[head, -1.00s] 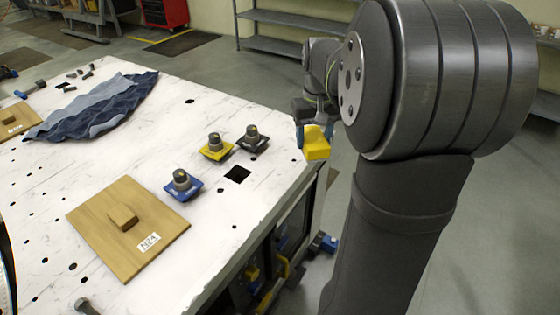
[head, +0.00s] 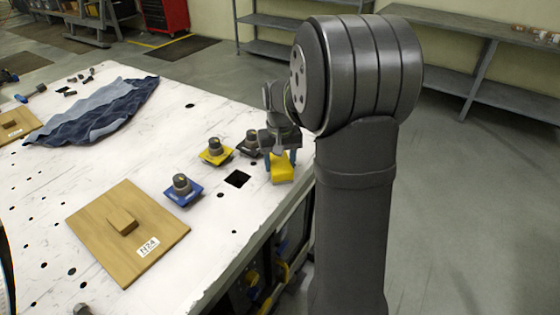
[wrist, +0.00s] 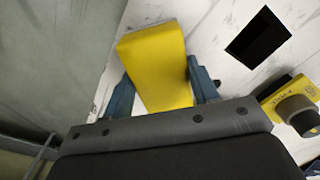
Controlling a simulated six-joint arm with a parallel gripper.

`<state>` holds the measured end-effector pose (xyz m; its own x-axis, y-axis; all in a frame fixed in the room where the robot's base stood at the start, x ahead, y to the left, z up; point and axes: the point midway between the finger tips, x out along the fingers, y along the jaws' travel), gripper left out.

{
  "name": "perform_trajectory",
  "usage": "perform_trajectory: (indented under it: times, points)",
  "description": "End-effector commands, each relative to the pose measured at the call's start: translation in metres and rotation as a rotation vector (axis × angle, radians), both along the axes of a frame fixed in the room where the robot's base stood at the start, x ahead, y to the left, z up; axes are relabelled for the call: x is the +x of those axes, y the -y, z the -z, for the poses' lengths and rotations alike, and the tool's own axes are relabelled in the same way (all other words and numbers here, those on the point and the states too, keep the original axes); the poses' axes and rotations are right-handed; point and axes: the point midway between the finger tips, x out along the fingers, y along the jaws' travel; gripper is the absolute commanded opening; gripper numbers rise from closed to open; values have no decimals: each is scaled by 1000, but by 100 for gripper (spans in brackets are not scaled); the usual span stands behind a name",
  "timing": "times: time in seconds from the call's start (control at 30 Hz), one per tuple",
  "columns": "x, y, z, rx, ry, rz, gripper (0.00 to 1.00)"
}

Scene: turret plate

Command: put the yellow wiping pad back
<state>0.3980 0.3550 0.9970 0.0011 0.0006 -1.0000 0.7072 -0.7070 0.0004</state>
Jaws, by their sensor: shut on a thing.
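The yellow wiping pad (head: 282,174), a plain yellow block, is held in my gripper (head: 281,160) at the right edge of the white table. In the wrist view the pad (wrist: 158,62) sits between the two blue fingers of my gripper (wrist: 162,92), which are shut on it. The pad looks to be above the tabletop, but its height is hard to tell. A square dark hole (head: 237,179) lies in the table left of the pad; it also shows in the wrist view (wrist: 258,38).
Knobs on a yellow plate (head: 217,158), a blue plate (head: 190,196) and a dark plate (head: 243,150) stand near the hole. A wooden board (head: 100,225) with a block handle lies front left. Blue cloth (head: 95,115) lies at the back. The white table (head: 210,115) has bare room behind the knobs.

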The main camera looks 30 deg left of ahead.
Motion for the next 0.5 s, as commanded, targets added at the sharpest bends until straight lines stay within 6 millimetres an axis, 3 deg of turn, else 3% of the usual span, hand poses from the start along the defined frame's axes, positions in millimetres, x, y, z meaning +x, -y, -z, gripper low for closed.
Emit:
perform_trajectory:
  times: [0.23, 0.27, 0.3, 0.37, 0.5]
  points:
    - [0, 0, 3, 0, 0, 0, 18]
    - [0, 0, 3, 0, 0, 0, 58]
    - [0, 0, 3, 0, 0, 0, 66]
    - [0, 0, 3, 0, 0, 0, 76]
    - [0, 0, 3, 0, 0, 0, 76]
